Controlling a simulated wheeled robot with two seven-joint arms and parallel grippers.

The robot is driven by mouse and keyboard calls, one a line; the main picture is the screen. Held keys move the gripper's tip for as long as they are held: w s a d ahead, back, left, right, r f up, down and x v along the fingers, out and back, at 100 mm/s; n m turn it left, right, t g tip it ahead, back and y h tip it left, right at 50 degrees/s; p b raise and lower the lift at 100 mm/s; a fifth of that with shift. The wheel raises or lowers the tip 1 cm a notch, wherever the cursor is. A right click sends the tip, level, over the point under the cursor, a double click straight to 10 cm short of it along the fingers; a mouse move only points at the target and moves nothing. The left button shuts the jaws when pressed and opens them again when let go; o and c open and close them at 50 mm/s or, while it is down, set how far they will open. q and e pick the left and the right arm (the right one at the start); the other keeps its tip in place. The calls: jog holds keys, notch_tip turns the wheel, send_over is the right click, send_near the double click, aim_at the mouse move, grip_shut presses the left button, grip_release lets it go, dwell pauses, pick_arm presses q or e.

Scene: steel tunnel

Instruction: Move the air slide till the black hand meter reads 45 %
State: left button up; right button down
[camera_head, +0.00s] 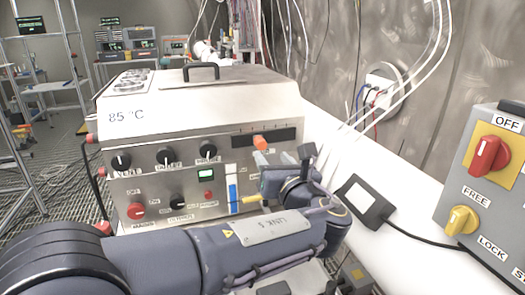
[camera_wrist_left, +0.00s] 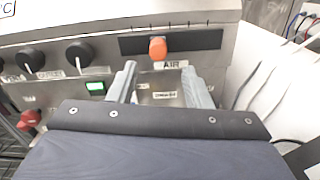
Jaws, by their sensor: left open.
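The air slide's orange knob (camera_head: 260,142) sits in a dark horizontal slot (camera_head: 284,136) on the upper front of the steel machine, left of the slot's middle. In the left wrist view the orange knob (camera_wrist_left: 158,47) stands above the label AIR. My left gripper (camera_head: 283,162) is open and empty, just below and in front of the slot. Its two pale fingers (camera_wrist_left: 160,82) point toward the panel, apart from the knob. A black-framed device with a blank-looking white face (camera_head: 363,200) lies on the right; I cannot tell whether it is the meter. No reading is legible.
Round gauges (camera_head: 130,82) lie on the machine's top. A switch box (camera_head: 487,180) stands at right. Cables hang along the wall.

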aim_at(262, 146)
pick_arm(q)
jog(key=x, duration=0.7)
jog(key=shift+w+a+f+p, duration=0.1)
jog(key=shift+a+p, duration=0.05)
jog(key=shift+p, duration=0.25)
jog(key=shift+c, duration=0.5)
grip_shut()
